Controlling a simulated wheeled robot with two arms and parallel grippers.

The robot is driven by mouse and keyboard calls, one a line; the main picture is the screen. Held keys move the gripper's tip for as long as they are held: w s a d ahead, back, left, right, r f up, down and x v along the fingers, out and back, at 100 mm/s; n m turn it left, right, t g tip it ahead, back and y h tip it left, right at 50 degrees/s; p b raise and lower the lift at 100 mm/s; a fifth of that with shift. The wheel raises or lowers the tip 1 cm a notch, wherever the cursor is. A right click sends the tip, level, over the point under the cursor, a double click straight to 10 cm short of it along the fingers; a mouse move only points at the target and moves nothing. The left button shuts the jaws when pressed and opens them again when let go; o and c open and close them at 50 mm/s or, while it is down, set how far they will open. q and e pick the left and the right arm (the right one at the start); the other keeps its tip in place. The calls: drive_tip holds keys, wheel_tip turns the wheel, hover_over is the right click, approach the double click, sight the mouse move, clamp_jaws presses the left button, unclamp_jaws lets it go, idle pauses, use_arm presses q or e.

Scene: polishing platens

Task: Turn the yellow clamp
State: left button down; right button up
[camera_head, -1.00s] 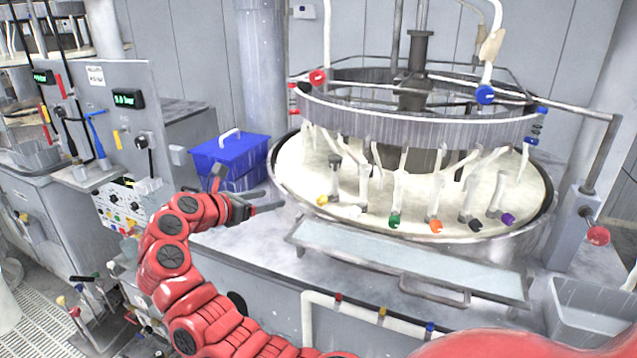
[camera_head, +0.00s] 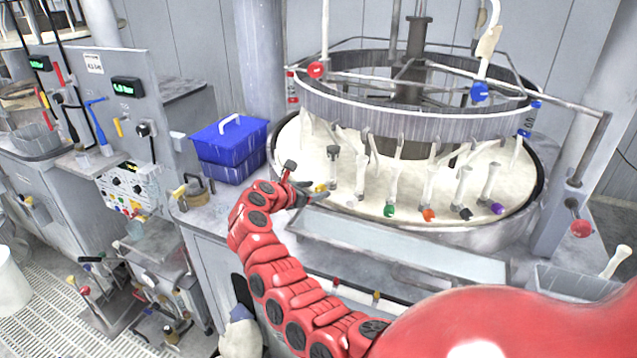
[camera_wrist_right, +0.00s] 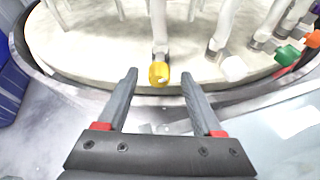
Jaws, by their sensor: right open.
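The yellow clamp (camera_head: 321,188) is the leftmost of a row of coloured knobs along the front rim of the round platen (camera_head: 460,200). In the right wrist view the yellow clamp (camera_wrist_right: 159,74) sits at the end of a pale upright arm. My right gripper (camera_head: 307,186) is open, at the platen's left front edge beside the yellow clamp. In the right wrist view, the right gripper's (camera_wrist_right: 158,77) fingertips appear on either side of the clamp, with gaps; I cannot tell the depth. No touch shows. My left gripper is not in view.
White (camera_wrist_right: 233,68), green (camera_head: 389,210), orange (camera_head: 428,215), black (camera_head: 465,214) and purple (camera_head: 497,208) knobs stand to the right. A blue box (camera_head: 228,150) is left of the platen. A long pale tray (camera_head: 400,252) lies in front.

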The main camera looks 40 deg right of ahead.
drive_tip(key=shift+x, duration=1.15)
clamp_jaws()
